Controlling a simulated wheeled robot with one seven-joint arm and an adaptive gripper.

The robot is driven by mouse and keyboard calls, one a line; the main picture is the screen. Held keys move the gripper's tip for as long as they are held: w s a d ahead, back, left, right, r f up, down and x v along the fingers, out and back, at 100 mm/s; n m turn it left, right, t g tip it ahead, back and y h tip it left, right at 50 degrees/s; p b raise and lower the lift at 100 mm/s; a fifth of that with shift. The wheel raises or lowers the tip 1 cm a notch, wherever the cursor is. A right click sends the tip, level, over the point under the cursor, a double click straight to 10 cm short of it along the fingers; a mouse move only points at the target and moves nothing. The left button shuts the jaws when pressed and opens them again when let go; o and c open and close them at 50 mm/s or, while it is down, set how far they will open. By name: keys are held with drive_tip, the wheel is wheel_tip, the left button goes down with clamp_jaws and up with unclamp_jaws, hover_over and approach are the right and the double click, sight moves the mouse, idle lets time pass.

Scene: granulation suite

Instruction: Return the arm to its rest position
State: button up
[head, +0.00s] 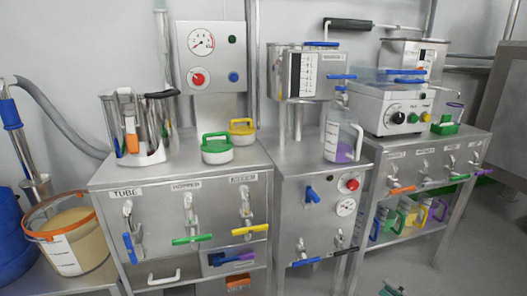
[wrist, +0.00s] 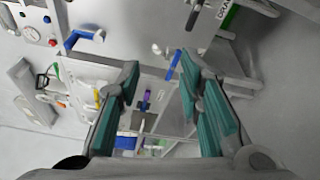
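My gripper (wrist: 160,72) shows in the wrist view with its two teal-padded fingers spread well apart. Nothing is between the pads, and I see no object held. In the head view, a small teal and grey part of my gripper (head: 393,287) shows at the bottom edge, in front of the right bench and low over the floor. The rest of my arm is out of the head view.
Steel cabinets with coloured valve handles stand along the wall; the left cabinet (head: 180,268) holds green-lidded (head: 216,149) and yellow-lidded (head: 242,131) containers. A clear jug (head: 341,136) stands on the middle cabinet. A cream-filled bucket (head: 68,238) is at left. Floor (head: 470,265) at right is clear.

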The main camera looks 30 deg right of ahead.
drive_tip(key=w+a+r+n+g+y, duration=0.4)
drive_tip(key=w+a+r+n+y, duration=0.1)
drive_tip(key=a+r+n, duration=0.35)
drive_tip(key=w+a+r+n+g+y, duration=0.45)
drive_tip(key=a+r+n, duration=0.25)
drive_tip(key=r+n, duration=0.25)
drive_tip(key=s+a+r+n+g+h, duration=0.1)
drive_tip(key=s+a+r+n+g, duration=0.3)
drive_tip(key=a+n, duration=0.35)
drive_tip(key=s+a+r+n+g+h, duration=0.2)
drive_tip(key=a+r+n+g, duration=0.1)
drive_tip(key=a+r+n, duration=0.4)
drive_tip(key=s+a+r+n+g+h, duration=0.1)
drive_tip(key=s+a+r+n+g, duration=0.3)
drive_tip(key=a, duration=0.5)
drive_tip(key=s+r+n+t+h, duration=0.2)
drive_tip(key=s+n+h, duration=0.4)
drive_tip(key=s+n, duration=0.6)
wheel_tip(320, 180, up, 33)
drive_tip(key=n+t+p, duration=0.2)
drive_tip(key=t+p, duration=0.2)
drive_tip(key=p, duration=2.8)
drive_tip(key=shift+w+r, duration=0.2)
drive_tip(key=shift+w, duration=0.05)
